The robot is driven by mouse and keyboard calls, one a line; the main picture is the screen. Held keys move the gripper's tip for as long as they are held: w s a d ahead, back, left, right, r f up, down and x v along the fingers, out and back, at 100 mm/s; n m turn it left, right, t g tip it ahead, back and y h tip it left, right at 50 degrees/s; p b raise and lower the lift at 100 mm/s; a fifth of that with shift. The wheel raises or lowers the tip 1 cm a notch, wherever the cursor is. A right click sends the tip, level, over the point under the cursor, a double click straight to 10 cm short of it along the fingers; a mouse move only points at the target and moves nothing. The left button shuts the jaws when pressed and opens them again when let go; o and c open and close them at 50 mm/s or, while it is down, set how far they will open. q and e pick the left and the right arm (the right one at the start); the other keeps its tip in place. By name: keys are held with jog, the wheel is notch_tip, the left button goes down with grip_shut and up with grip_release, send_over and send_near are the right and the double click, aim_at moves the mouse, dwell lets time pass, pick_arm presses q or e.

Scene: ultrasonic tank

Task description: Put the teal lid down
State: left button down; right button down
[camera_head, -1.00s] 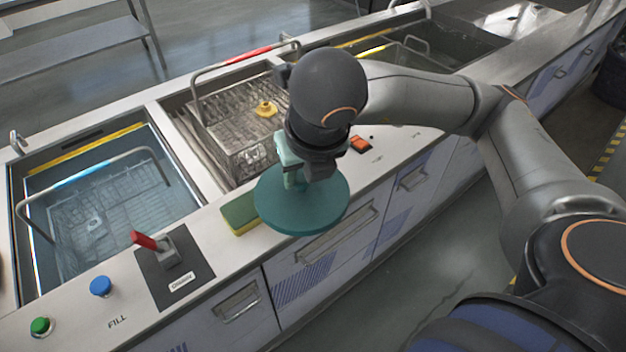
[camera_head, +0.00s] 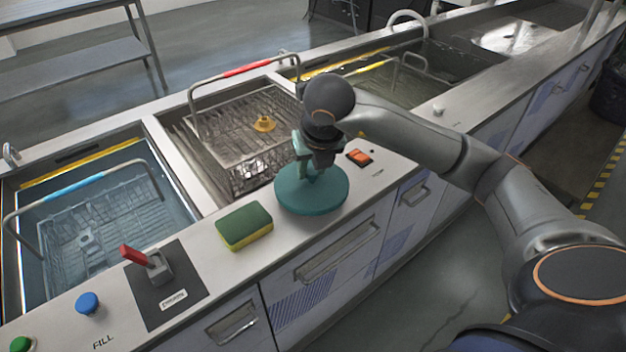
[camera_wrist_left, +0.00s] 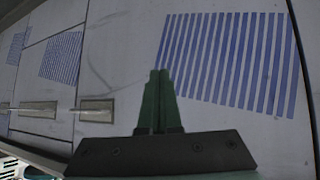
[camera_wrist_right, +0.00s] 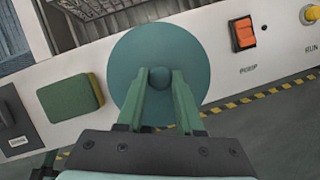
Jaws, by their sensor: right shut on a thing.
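The teal lid (camera_head: 312,198) is a flat round disc with a small round knob. In the head view it is level, at or just above the counter's front strip between the sponge and the orange switch; I cannot tell if it touches. My right gripper (camera_head: 311,172) points down from above and is shut on the lid's knob. In the right wrist view the knob sits between the green fingertips (camera_wrist_right: 159,82), with the lid (camera_wrist_right: 135,55) behind. My left gripper (camera_wrist_left: 158,75) is shut and empty, in front of the cabinet fronts; it is outside the head view.
A green-yellow sponge (camera_head: 244,226) lies just left of the lid. The orange switch (camera_head: 360,158) is to its right. A tank with a red-handled basket (camera_head: 240,120) is behind. A red lever (camera_head: 140,256) and a blue button (camera_head: 88,303) are farther left.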

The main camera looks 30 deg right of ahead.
aim_at(313, 180)
jog(key=shift+s+x, duration=0.2)
jog(key=shift+x, duration=0.75)
jog(key=shift+s+x, duration=0.25)
jog(key=shift+x, duration=0.75)
jog(key=c, duration=0.5)
grip_release()
jog(key=shift+f, duration=0.2)
jog(key=shift+c, duration=0.2)
jog(key=v, duration=1.2)
jog(key=shift+p, duration=0.45)
jog(key=shift+s, duration=0.15)
